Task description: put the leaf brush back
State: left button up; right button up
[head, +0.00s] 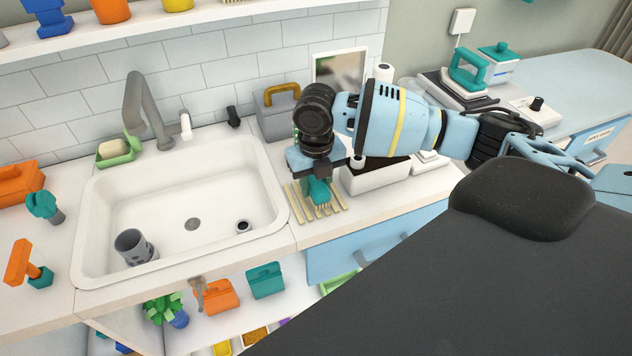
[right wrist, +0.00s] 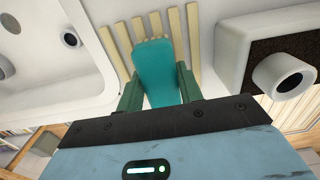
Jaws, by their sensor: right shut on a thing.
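The leaf brush (head: 319,192) is teal with pale bristles at its end. My right gripper (head: 315,178) is shut on it, over the row of pale wooden slats (head: 333,192) on the counter right of the sink. In the right wrist view the brush (right wrist: 156,72) sits between the two green fingers of my right gripper (right wrist: 158,88), its bristle end over the slats (right wrist: 193,35). I cannot tell whether the brush touches the slats. My left gripper is not in view.
The white sink (head: 165,240) lies left of the slats, with a grey cup (head: 133,246) in it. A white box with a dark top (head: 375,178) stands close on the right. A grey caddy (head: 280,122) and a picture frame (head: 338,66) stand behind.

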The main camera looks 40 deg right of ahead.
aim_at(316, 181)
jog(key=shift+f, duration=0.15)
jog(key=o, duration=0.9)
notch_tip(316, 181, up, 12)
jog(key=shift+r+p, duration=0.2)
jog(key=shift+p, duration=0.15)
